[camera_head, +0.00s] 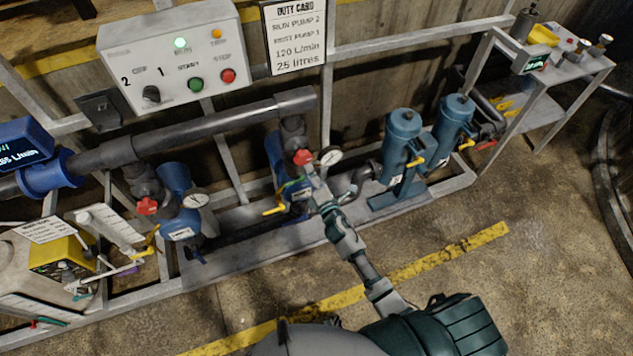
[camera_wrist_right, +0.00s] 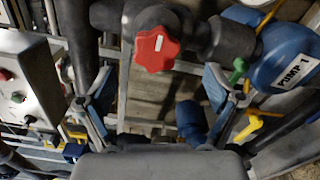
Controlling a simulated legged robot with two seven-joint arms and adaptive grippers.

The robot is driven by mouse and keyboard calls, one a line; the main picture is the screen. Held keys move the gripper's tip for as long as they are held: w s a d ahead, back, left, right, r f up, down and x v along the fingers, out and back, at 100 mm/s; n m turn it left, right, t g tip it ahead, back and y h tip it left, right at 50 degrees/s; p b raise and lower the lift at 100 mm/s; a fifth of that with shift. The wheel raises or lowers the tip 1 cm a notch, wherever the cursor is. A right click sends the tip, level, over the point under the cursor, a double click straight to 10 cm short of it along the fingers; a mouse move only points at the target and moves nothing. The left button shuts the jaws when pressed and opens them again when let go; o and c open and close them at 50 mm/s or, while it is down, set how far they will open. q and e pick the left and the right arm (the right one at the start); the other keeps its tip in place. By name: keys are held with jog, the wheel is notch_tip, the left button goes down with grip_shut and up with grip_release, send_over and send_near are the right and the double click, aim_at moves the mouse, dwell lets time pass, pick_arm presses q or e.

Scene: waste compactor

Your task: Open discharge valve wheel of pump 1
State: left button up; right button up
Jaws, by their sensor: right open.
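A red valve wheel (camera_wrist_right: 157,48) with a white mark shows at the upper middle of the right wrist view, on a dark valve body. Beside it is a blue pump body labelled PUMP 1 (camera_wrist_right: 290,70). In the head view the red wheel (camera_head: 302,157) is just above my right gripper (camera_head: 306,182), below the dark pipe. In the wrist view my right gripper (camera_wrist_right: 160,80) is open, its two fingers apart on either side below the wheel and nothing between them. It does not appear to touch the wheel. My left gripper is in neither view.
Another red wheel (camera_head: 147,206) sits left at the other blue pump. A gauge (camera_head: 330,156) is close right of the near wheel. A yellow lever (camera_head: 275,209) and green handle (camera_wrist_right: 238,70) are near my fingers. A control box (camera_head: 170,60) hangs above. The floor in front is open.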

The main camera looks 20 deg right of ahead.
jog(key=shift+s+d, duration=0.1)
jog(key=shift+s, duration=1.75)
jog(key=shift+f, duration=0.1)
jog(key=s+d+f+m+g, duration=0.1)
jog(key=s+f+m+g, duration=0.3)
jog(key=f, duration=0.7)
jog(key=s+f+m+g, duration=0.2)
jog(key=s+f, duration=0.4)
jog(key=f, duration=0.5)
jog(key=s+d+f+m+g, duration=0.1)
jog(key=s+f+m+g, duration=0.3)
jog(key=f, duration=0.7)
jog(key=s+f+m+g, duration=0.2)
jog(key=s+f, duration=0.4)
jog(key=s, duration=0.6)
jog(key=s+d+f+m+g, duration=0.1)
jog(key=s+f+m, duration=0.3)
jog(key=s, duration=0.9)
jog(key=s+d+f+m+g, duration=0.1)
jog(key=s+f+m+g, duration=0.2)
jog(key=s+f, duration=0.5)
jog(key=s+g, duration=0.1)
jog(key=s, duration=0.3)
jog(key=shift+s+f+h, duration=0.15)
jog(key=shift+h, duration=0.15)
jog(key=shift+d, duration=0.1)
